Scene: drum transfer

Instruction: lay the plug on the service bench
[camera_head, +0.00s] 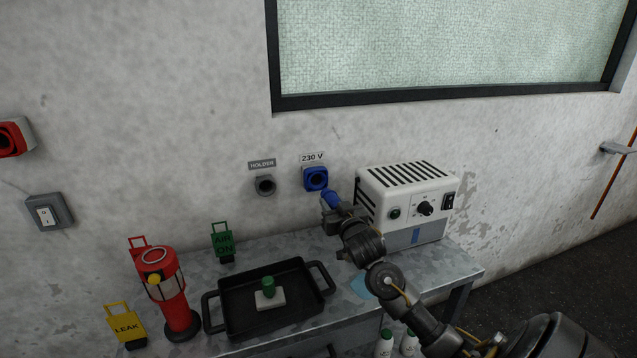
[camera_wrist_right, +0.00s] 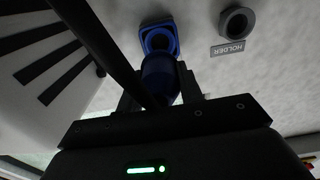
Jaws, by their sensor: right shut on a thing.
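The blue plug (camera_head: 330,198) is held in my right gripper (camera_head: 334,204) in front of the wall, just below and right of the blue 230 V socket (camera_head: 315,178). In the right wrist view the plug (camera_wrist_right: 160,76) sits between the dark fingers of my right gripper (camera_wrist_right: 160,90), lined up with the socket (camera_wrist_right: 159,38). I cannot tell whether plug and socket touch. The grey metal service bench (camera_head: 290,249) stands below, against the wall. My left gripper is not in view.
A white appliance (camera_head: 408,200) stands on the bench beside my right arm. A black tray (camera_head: 240,320) holds a green-topped block (camera_head: 269,292). A red lamp (camera_head: 172,300) and several tags stand left. An empty grey holder (camera_head: 265,185) is on the wall. Bare bench shows behind the tray.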

